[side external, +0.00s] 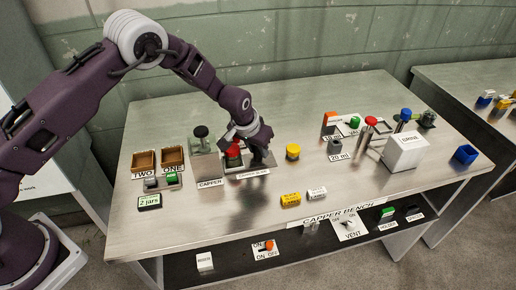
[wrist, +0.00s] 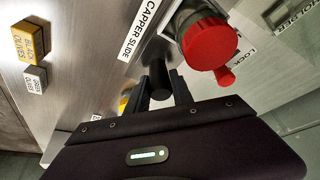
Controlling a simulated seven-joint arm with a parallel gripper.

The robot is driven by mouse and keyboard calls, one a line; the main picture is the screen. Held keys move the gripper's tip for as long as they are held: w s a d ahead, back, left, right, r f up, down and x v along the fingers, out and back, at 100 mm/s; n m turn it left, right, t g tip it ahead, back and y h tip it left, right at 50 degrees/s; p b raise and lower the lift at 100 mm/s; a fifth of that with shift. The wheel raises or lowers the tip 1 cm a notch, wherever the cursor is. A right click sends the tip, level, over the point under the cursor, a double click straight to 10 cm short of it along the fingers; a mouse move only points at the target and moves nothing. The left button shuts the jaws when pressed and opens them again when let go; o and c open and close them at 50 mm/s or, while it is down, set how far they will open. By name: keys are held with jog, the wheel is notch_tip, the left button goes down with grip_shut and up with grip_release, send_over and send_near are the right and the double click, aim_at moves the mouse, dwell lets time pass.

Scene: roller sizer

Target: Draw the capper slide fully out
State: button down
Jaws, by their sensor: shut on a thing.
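The capper slide shows its black handle (wrist: 159,82) in the wrist view, beside the CAPPER SLIDE label (wrist: 138,28). My gripper (wrist: 162,92) is shut on this handle, with one dark finger on either side of it. In the side view my gripper (side external: 260,157) is low over the bench behind the label (side external: 253,174), and it hides most of the handle. A red round cap (wrist: 209,43) on a greenish body sits just beside the handle. It also shows left of my gripper in the side view (side external: 233,150). How far out the slide stands I cannot tell.
The capper block (side external: 206,167) stands left of my gripper. A small red lever (wrist: 226,76) lies by the LOCK label. A yellow round piece (side external: 293,152) stands to the right. Yellow (side external: 290,199) and white (side external: 316,193) label blocks lie near the front edge. Bare bench lies in front of the slide.

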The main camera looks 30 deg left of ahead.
dwell(0.8)
jog(key=shift+w+d, duration=1.35)
jog(key=shift+d, duration=0.05)
jog(key=c, duration=1.1)
grip_release()
jog(key=shift+c, duration=0.2)
jog(key=v, duration=0.7)
